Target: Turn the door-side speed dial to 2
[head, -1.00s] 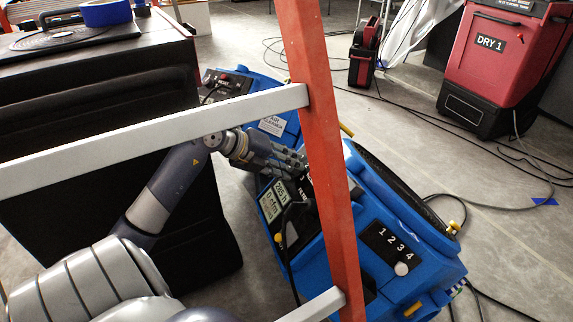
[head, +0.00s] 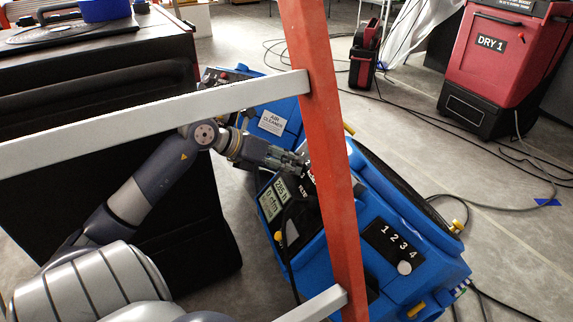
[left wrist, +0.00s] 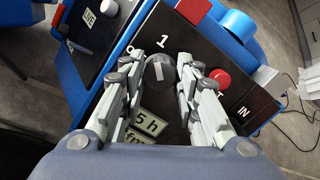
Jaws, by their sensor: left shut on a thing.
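My left gripper (head: 303,160) is at the upper panel of a blue air cleaner (head: 357,212), partly behind the orange ladder rail. In the left wrist view, my left gripper (left wrist: 160,82) has its fingers on either side of a dark round dial (left wrist: 160,69) with a light bar across it, and is shut on it. A "1" is printed above this dial; its other marks are mostly hidden. A white knob (head: 404,267) sits below a "1 2 3 4" scale on the cleaner's lower right panel. I cannot tell which dial is door-side. My right gripper is out of view.
An orange ladder rail (head: 324,140) and pale rungs (head: 150,122) cross in front. In the left wrist view, a red button (left wrist: 220,77) sits right of the dial. Cables lie on the floor at right.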

